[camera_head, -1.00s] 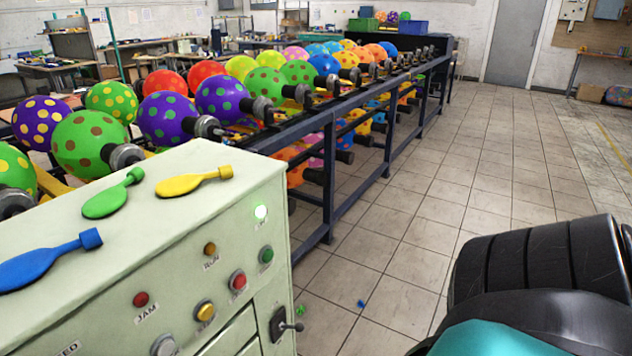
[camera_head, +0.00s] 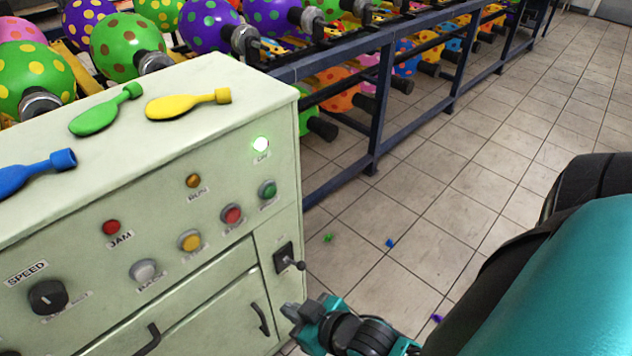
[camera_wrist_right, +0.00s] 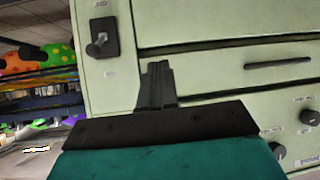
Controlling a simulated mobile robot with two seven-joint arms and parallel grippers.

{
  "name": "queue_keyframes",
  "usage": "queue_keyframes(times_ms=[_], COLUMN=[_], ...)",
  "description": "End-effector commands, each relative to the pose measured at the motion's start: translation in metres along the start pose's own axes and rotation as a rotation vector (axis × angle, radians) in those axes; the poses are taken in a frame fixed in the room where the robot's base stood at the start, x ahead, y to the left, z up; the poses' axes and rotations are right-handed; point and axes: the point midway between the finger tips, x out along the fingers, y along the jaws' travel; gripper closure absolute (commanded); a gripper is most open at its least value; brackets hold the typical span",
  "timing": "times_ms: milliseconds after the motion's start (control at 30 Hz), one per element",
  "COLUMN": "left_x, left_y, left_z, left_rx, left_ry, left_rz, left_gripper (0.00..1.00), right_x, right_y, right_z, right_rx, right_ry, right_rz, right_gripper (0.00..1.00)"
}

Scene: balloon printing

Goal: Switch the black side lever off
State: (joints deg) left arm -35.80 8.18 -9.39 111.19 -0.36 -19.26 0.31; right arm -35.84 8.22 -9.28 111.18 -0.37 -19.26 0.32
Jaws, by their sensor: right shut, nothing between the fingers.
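The black side lever (camera_head: 293,262) sits on a dark plate on the right part of the pale green cabinet's front (camera_head: 215,260), with its knob sticking out to the right. It also shows in the right wrist view (camera_wrist_right: 97,45), at the upper left. My right gripper (camera_head: 292,312) is below the lever, apart from it, close to the cabinet front. In the right wrist view its shut fingers (camera_wrist_right: 157,72) are empty and lie to the right of the lever and lower. My left gripper is not in view.
Buttons, a lit lamp (camera_head: 260,144) and a speed knob (camera_head: 48,297) are on the cabinet front. A drawer handle (camera_head: 261,319) is near my right gripper. The tiled floor (camera_head: 420,215) at right is mostly clear.

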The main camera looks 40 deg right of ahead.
Motion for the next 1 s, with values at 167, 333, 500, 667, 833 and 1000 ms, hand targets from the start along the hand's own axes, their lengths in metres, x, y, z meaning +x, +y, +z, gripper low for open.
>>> queue_keyframes(times_ms=[167, 333, 500, 667, 833, 1000], left_x=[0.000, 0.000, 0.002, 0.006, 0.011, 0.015], left_y=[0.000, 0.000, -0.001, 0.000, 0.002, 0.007], left_z=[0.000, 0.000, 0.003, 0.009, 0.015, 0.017], left_rx=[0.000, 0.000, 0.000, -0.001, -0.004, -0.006], left_ry=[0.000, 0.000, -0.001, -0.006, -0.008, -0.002], left_rz=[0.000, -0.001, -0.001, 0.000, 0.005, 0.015], left_gripper=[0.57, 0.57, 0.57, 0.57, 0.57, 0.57], right_x=[0.000, 0.000, 0.013, 0.049, 0.077, 0.074], right_y=[0.000, -0.001, -0.001, 0.007, 0.039, 0.099], right_z=[0.000, 0.000, -0.006, -0.025, -0.047, -0.073], right_rx=[0.000, 0.000, 0.011, 0.039, 0.053, 0.083], right_ry=[0.000, -0.001, -0.013, -0.091, -0.286, -0.519], right_rz=[0.000, -0.002, -0.041, -0.152, -0.251, -0.253], right_gripper=[1.00, 1.00, 1.00, 1.00, 1.00, 1.00])
